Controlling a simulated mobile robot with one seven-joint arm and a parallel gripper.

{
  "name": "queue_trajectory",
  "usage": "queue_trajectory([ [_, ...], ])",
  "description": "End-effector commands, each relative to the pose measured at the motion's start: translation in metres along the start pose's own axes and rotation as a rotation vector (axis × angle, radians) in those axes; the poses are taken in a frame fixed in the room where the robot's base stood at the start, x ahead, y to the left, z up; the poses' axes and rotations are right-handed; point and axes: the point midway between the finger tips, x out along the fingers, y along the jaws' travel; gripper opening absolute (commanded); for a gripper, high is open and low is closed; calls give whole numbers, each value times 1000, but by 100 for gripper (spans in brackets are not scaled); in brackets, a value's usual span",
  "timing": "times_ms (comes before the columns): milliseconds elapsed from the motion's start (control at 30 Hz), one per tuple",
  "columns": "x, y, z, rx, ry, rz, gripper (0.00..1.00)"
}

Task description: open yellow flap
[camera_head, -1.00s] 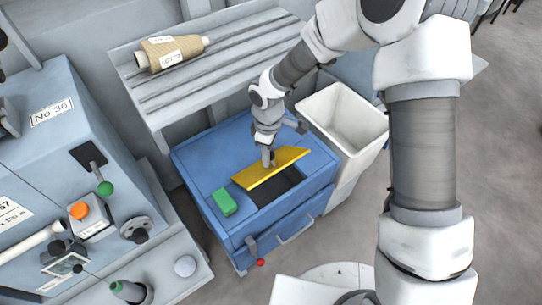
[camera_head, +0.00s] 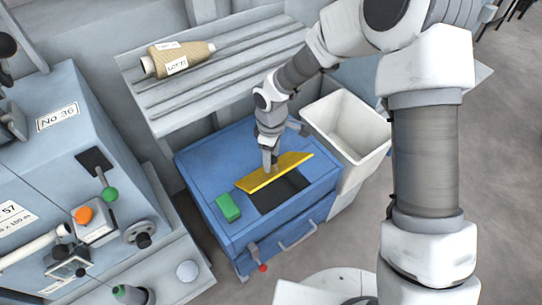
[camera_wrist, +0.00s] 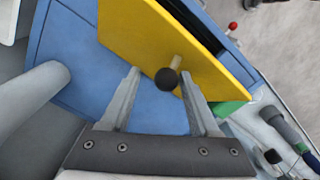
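The yellow flap (camera_head: 275,173) is on top of the blue cabinet (camera_head: 215,170). It stands tilted up, with a dark opening (camera_head: 283,191) showing in front of it. In the wrist view the flap (camera_wrist: 180,40) crosses the upper middle, and its dark round knob (camera_wrist: 166,79) on a pale stem points toward me. My gripper (camera_wrist: 160,75) has a finger on each side of the knob, with a gap visible on both sides. In the head view my gripper (camera_head: 269,166) is at the flap's back face.
A green block (camera_head: 228,207) sits left of the opening. A white bin (camera_head: 345,125) stands right of the cabinet. A slatted shelf (camera_head: 220,75) with a thread cone (camera_head: 178,58) is behind. A machine with levers (camera_head: 100,185) is at left. A red-tipped lever (camera_head: 262,267) is in front.

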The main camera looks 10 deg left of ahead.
Motion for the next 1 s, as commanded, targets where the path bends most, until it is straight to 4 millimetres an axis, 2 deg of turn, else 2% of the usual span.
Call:
queue_trajectory([
  [167, -1, -2, 0, -1, -1, -3, 62],
  [333, -17, -1, 0, 0, 0, -2, 62],
  [800, -128, 0, 0, 0, 0, 1, 62],
  [1000, -161, 0, 0, 1, 0, 0, 62],
])
